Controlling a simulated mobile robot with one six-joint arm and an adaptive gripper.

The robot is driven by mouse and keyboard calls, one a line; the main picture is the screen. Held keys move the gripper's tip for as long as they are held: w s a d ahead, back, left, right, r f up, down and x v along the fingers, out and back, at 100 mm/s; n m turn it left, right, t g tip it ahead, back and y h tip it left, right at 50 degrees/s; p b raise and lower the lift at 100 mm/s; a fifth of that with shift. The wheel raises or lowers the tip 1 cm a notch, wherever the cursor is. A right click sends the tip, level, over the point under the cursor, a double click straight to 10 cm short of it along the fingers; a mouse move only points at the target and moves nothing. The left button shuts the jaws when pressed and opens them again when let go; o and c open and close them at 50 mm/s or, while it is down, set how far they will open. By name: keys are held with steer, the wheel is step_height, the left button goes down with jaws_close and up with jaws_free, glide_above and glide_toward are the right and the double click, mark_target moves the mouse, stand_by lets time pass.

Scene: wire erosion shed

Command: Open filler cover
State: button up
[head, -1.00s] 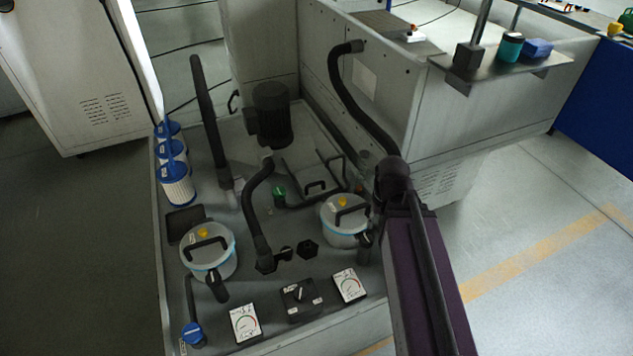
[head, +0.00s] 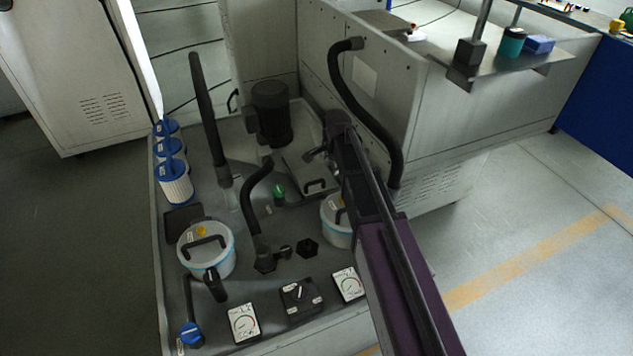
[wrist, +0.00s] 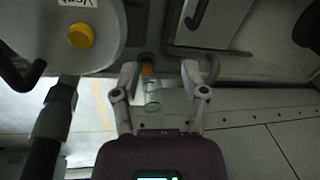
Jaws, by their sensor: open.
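A flat grey cover with a black handle (head: 305,176) lies shut in the deck behind the right filter canister; I take it for the filler cover. My arm hides its right part in the head view. A flat panel with a bar handle, likely the same cover, shows at the top right of the wrist view (wrist: 212,22). My gripper (head: 312,155) is above the cover's far right side. In the wrist view its fingers (wrist: 158,70) are spread, with nothing held. A clear tube with an orange part (wrist: 148,72) appears between them, apparently beyond the fingertips.
The right canister (head: 333,228) is partly behind my arm; its yellow knob (wrist: 80,36) shows in the wrist view. A black motor (head: 271,112), a curved hose (head: 255,205) and a green knob (head: 279,190) stand left of the cover. A tall hose (head: 368,115) runs along the wall panel.

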steer(key=w+a+m, duration=0.2)
steer(key=w+a, duration=0.2)
steer(key=w, duration=0.1)
steer(key=shift+f+m, duration=0.15)
steer(key=shift+m, duration=0.15)
steer(key=shift+w+f+b, duration=0.1)
steer(key=shift+f+b, duration=0.05)
steer(key=shift+b, duration=0.15)
steer(key=f+b, duration=0.4)
steer(key=w+f+b, duration=0.1)
steer(key=f+b, duration=0.3)
steer(key=w+a+f+b, duration=0.1)
steer(key=f+b, duration=0.4)
steer(key=shift+w+f, duration=0.1)
steer(key=shift+w, duration=0.1)
stand_by(0.3)
stand_by(0.4)
jaws_close()
